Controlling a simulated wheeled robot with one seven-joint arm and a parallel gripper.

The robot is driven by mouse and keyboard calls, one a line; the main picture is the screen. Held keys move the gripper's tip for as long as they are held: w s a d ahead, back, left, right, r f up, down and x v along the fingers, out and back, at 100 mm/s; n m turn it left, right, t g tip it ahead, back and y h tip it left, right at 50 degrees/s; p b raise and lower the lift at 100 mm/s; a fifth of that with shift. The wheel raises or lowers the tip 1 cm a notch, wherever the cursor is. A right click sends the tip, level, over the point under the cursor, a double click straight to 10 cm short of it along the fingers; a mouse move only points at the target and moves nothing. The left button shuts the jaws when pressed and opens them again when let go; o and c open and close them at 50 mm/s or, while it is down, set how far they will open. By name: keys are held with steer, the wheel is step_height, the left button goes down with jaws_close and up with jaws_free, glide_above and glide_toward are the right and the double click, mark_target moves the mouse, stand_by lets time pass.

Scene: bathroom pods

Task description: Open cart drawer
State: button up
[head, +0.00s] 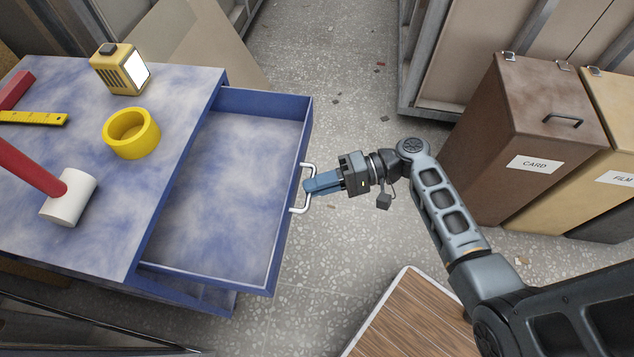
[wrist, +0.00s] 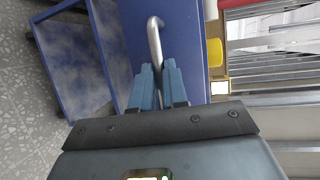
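The blue cart (head: 110,215) stands at the left in the head view. Its drawer (head: 225,190) is pulled far out to the right, and its mottled inside looks empty. The drawer's pale metal handle (head: 299,209) is on the drawer front; it also shows in the wrist view (wrist: 154,38). My gripper (head: 308,185) is at the handle, its blue fingers level with the middle of the bar. In the wrist view, the fingers (wrist: 159,72) are close together with the handle bar running between them. The exact contact is hidden between the fingers.
A yellow ring (head: 131,147), a yellow box-shaped item (head: 120,68) and a red-handled mallet (head: 68,197) are on the cart top. Brown and tan bins (head: 530,140) stand at the right. A wooden surface (head: 420,320) is at the bottom.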

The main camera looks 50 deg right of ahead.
steer(key=o, duration=0.4)
steer(key=b+v, duration=0.1)
steer(key=v, duration=0.6)
steer(key=shift+s+d+r, duration=0.1)
steer(key=shift+s+d, duration=0.15)
steer(key=shift+d, duration=0.05)
stand_by(0.3)
